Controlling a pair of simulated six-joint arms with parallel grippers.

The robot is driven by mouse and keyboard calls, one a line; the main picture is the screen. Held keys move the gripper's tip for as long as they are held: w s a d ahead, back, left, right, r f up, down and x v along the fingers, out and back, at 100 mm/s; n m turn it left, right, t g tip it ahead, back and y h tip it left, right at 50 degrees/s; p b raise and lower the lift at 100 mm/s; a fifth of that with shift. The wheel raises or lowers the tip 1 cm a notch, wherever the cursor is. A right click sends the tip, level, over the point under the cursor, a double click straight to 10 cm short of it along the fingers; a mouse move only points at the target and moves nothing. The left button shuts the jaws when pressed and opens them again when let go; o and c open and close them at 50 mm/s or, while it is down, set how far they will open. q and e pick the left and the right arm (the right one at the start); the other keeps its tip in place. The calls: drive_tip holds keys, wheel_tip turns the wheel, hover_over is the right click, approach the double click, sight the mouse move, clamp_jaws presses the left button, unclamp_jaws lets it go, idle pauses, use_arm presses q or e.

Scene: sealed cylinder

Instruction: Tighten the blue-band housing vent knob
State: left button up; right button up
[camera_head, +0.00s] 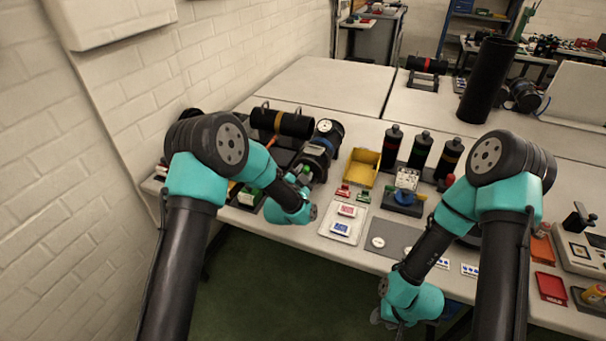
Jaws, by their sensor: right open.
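The blue-band housing is a black cylinder (329,130) lying tilted on the table left of centre, with a blue band (323,145) and a pale round face on its far end. Its near end is beside my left gripper (304,178). A small green spot shows there; I cannot tell whether it is the vent knob. My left wrist hides part of this area, and whether these fingers are open or touching the housing is unclear. My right gripper (378,316) is open, low in front of the table's front edge, mostly hidden by its wrist and away from the housing.
A yellow bin (362,168) stands right of the housing, with several dark banded cylinders (421,149) beyond it. Another black cylinder (281,122) lies on a stand behind. A white tray (340,232) with red and blue cards lies near the front edge. A wall is at left.

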use_arm(q)
drive_tip(key=shift+o, duration=0.2)
drive_tip(key=shift+s, duration=0.1)
drive_tip(key=v, duration=1.7)
drive_tip(key=shift+a, duration=0.15)
drive_tip(key=shift+o, duration=1.4)
drive_tip(key=shift+r, duration=0.1)
drive_tip(key=shift+w, duration=0.3)
drive_tip(key=x, duration=1.7)
drive_tip(key=shift+d, duration=0.3)
drive_tip(key=c, duration=0.9)
